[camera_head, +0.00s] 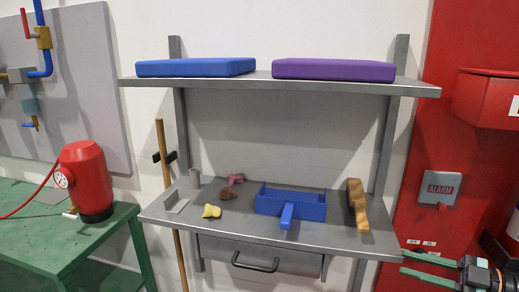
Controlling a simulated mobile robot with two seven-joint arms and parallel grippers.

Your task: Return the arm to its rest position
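My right gripper (402,261) is at the lower right edge of the head view. Its two green fingers point left and stand apart, with nothing between them. It is in front of the red wall panel, just right of the grey workbench (330,238) and lower than its top. My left gripper and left arm are not in view.
The bench holds a blue tray with a handle (300,207), a wooden brush-like piece (357,203) and several small lumps. Blue (195,68) and purple (333,70) slabs lie on the upper shelf (270,84). A red canister (88,180) stands on the green table (50,235) at left. An alarm box (438,187) is on the red panel.

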